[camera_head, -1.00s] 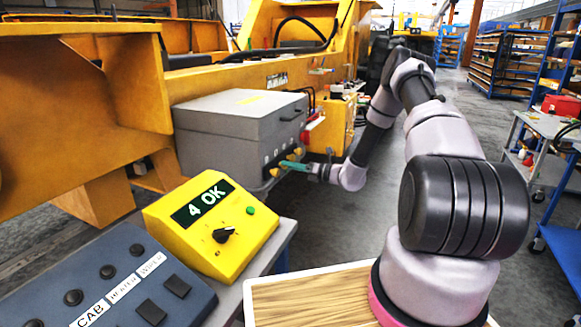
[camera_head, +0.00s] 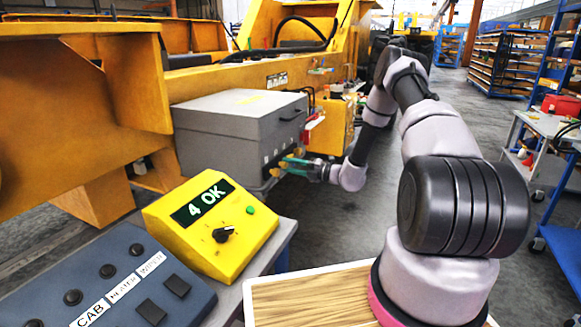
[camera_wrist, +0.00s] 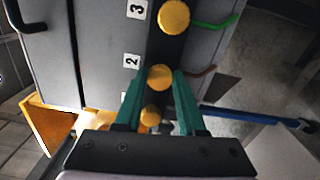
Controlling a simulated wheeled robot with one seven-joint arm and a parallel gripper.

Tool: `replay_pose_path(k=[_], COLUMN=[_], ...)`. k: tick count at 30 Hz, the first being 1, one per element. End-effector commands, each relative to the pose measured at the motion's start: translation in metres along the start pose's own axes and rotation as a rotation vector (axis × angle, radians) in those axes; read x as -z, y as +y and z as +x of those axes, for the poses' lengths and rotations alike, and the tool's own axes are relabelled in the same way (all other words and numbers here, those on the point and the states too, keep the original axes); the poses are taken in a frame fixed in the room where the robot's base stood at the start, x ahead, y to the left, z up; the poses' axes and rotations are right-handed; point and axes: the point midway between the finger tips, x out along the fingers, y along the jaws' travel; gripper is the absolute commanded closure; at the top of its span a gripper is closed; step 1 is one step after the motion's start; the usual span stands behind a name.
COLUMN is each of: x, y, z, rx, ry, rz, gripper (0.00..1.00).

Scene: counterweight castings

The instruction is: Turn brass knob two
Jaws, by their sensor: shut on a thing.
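The grey box (camera_head: 235,125) in the head view carries a row of brass knobs on its front. In the wrist view, brass knob two (camera_wrist: 159,77) sits beside the label "2" (camera_wrist: 132,61), between the green fingers of my gripper (camera_wrist: 158,84). The fingers are shut on it. Another brass knob (camera_wrist: 174,16) sits beside the label "3" (camera_wrist: 137,9), and a further knob (camera_wrist: 151,116) shows between the finger bases, its label mostly hidden. In the head view my gripper (camera_head: 288,163) reaches the box front from the right.
A yellow unit (camera_head: 212,226) with a "4 OK" display and a grey switch panel (camera_head: 105,285) stand in front. Open floor lies right of the box.

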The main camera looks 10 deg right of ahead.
Motion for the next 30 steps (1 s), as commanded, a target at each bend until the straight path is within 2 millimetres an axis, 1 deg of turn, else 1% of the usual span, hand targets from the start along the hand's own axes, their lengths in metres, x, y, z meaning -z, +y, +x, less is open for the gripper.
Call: replay_pose_path(k=[6,20,21,23,30], x=[-0.0013,-0.0014,-0.0014,-0.0014,-0.0006], y=[-0.0009,-0.0010,-0.0010,-0.0010,-0.0006], z=[-0.0013,-0.0015,-0.0015,-0.0014,-0.0007], rx=[0.002,0.002,0.002,0.002,0.001], ry=[-0.003,-0.003,-0.003,-0.003,-0.001], rz=[0.051,0.063,0.063,0.063,0.063], gripper=[1.00,1.00,0.53,0.31,0.31])
